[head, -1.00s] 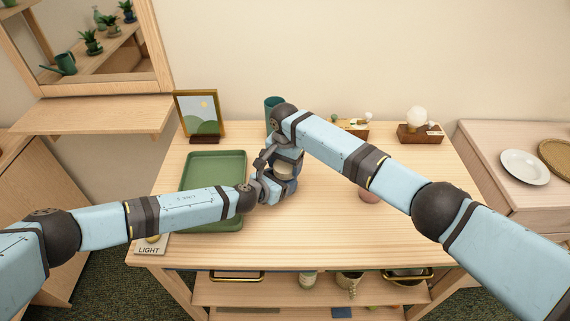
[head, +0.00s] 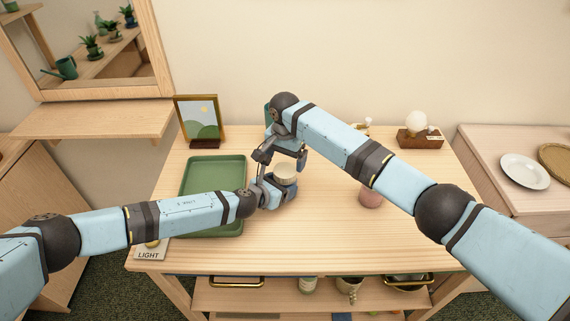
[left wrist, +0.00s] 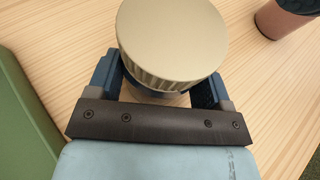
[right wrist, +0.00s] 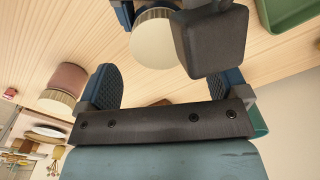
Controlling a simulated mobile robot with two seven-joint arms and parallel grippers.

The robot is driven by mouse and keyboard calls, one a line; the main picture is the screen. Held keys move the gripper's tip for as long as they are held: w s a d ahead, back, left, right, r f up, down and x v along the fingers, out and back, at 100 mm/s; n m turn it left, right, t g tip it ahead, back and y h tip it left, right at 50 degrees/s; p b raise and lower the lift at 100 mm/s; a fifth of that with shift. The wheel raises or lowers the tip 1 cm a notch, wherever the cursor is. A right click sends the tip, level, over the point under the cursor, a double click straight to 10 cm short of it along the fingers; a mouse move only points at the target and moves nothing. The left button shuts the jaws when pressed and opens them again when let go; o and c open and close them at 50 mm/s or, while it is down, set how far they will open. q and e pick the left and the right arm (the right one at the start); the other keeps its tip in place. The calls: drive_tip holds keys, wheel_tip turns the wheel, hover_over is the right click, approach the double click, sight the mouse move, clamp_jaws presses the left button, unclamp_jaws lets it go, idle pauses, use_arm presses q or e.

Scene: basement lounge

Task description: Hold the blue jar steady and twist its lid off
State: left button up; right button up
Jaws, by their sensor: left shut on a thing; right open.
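The blue jar, with a wide cream lid (head: 286,172) on top, stands upright on the table left of centre. The lid (left wrist: 172,40) hides most of the jar body in the left wrist view. My left gripper (head: 277,192) is shut around the jar below the lid, one finger on each side. My right gripper (head: 287,153) is open and empty, just above the lid and apart from it. In the right wrist view its fingers (right wrist: 158,88) are spread, with the lid (right wrist: 163,40) beyond them. Whether the lid is loose cannot be told.
A pink jar (head: 371,195) stands to the right, partly behind my right arm. A green tray (head: 187,180) lies left, partly under my left arm. A picture frame (head: 200,118), a teal container (head: 268,112) and a bulb on a wooden base (head: 419,134) stand at the back.

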sight(285, 170)
wheel_tip(285, 170, up, 3)
drive_tip(key=shift+f+m, duration=0.2)
drive_tip(key=shift+m, duration=1)
drive_tip(key=shift+r+m, duration=0.25)
drive_tip(key=shift+m, duration=0.05)
wheel_tip(285, 170, down, 8)
drive_tip(key=shift+r, duration=0.15)
drive_tip(key=shift+c, duration=0.3)
drive_tip(key=c, duration=0.9)
drive_tip(key=shift+o, duration=0.2)
drive_tip(key=n, duration=0.3)
